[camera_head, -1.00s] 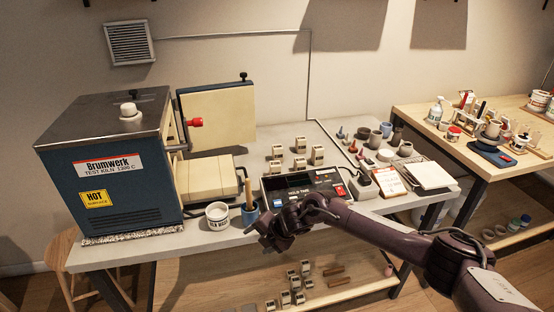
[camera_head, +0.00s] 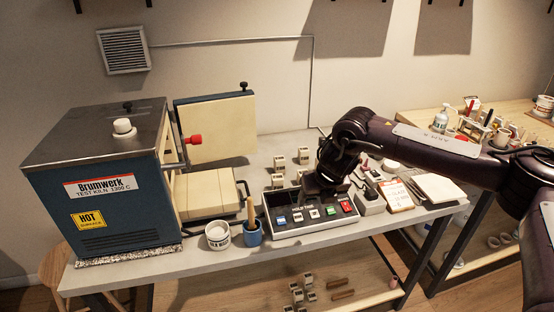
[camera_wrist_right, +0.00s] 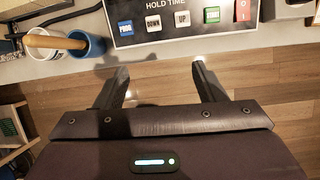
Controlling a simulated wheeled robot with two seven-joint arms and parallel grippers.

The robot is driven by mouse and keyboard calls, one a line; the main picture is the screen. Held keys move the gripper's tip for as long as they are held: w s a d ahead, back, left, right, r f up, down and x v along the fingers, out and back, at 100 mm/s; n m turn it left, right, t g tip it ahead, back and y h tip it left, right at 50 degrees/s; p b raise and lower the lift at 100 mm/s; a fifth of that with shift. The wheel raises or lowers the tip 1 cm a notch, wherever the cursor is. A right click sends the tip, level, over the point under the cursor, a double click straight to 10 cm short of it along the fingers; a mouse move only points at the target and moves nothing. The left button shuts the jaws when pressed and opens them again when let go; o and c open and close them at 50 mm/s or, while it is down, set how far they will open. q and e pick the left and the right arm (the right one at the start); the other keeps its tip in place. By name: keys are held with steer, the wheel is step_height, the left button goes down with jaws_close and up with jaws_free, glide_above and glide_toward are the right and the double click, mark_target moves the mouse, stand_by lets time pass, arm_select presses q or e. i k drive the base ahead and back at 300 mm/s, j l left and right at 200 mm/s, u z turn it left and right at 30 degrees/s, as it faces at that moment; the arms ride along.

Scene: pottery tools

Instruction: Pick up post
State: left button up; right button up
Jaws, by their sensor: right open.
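Several small pale blocks with dark marks, which look like the posts, stand on the grey table behind the control box; one post (camera_head: 279,162) is at the back left and another post (camera_head: 303,156) is to its right. My right gripper (camera_head: 322,190) is above the control box (camera_head: 290,226), in front of the posts, and its arm hides part of the table behind. In the right wrist view my right gripper (camera_wrist_right: 160,78) is open with nothing between its fingers. No post shows in that view. My left gripper is not in view.
The blue kiln (camera_head: 115,180) with a hot label stands at the left, its pale door (camera_head: 215,130) open. A white jar (camera_head: 218,236) and a blue cup (camera_head: 252,235) with a stick stand at the front edge. More blocks (camera_head: 297,292) lie on the lower shelf.

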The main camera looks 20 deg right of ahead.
mark_target(279, 161)
steer(key=i+l, duration=0.1)
steer(key=i, duration=1.15)
